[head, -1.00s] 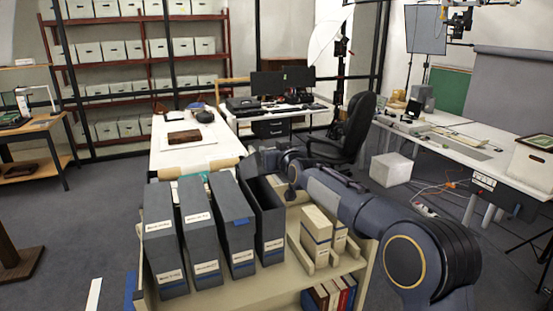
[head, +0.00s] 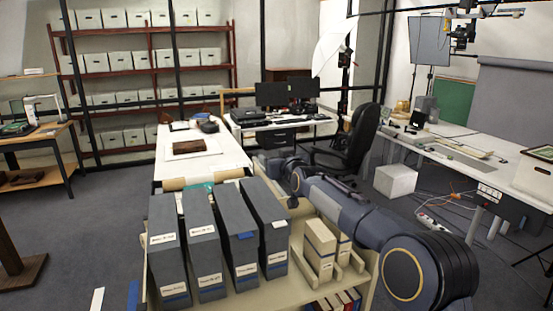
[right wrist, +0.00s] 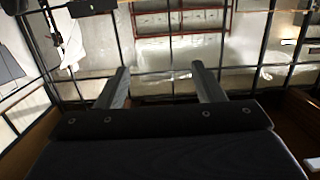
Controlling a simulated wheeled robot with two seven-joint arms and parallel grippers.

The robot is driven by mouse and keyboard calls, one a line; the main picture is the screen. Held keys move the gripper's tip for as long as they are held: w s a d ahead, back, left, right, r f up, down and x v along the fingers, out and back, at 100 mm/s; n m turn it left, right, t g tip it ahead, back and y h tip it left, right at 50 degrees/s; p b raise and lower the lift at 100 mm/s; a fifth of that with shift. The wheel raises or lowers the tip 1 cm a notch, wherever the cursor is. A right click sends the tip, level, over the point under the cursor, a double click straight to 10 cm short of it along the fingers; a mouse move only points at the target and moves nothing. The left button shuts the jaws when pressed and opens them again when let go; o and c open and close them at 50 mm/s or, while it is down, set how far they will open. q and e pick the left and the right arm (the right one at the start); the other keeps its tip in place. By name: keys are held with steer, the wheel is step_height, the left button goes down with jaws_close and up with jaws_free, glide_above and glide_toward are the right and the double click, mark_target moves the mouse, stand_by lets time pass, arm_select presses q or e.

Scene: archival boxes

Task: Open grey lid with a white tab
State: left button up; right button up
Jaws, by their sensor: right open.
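Several tall grey archival boxes stand in a row on the cart. The rightmost box (head: 274,258) has a grey lid (head: 262,203) with a white tab (head: 279,224) at its near end. The lid lies down over the box top. The neighbouring box (head: 238,252) carries a blue tab (head: 246,235). My right gripper (head: 268,166) is just behind the boxes' far ends, partly hidden by my wrist. In the right wrist view its two fingers (right wrist: 161,82) are spread apart with nothing between them. My left gripper is not in view.
Small beige boxes (head: 319,250) stand right of the grey row, beneath my right arm. The cart top (head: 272,296) has a narrow bare strip in front. A white table (head: 222,158) lies behind, and an office chair (head: 357,140) stands behind my arm.

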steer(key=shift+s, duration=0.1)
steer(key=b+v, duration=0.4)
steer(key=v, duration=0.3)
steer(key=shift+s, duration=0.3)
steer(key=shift+d, duration=0.15)
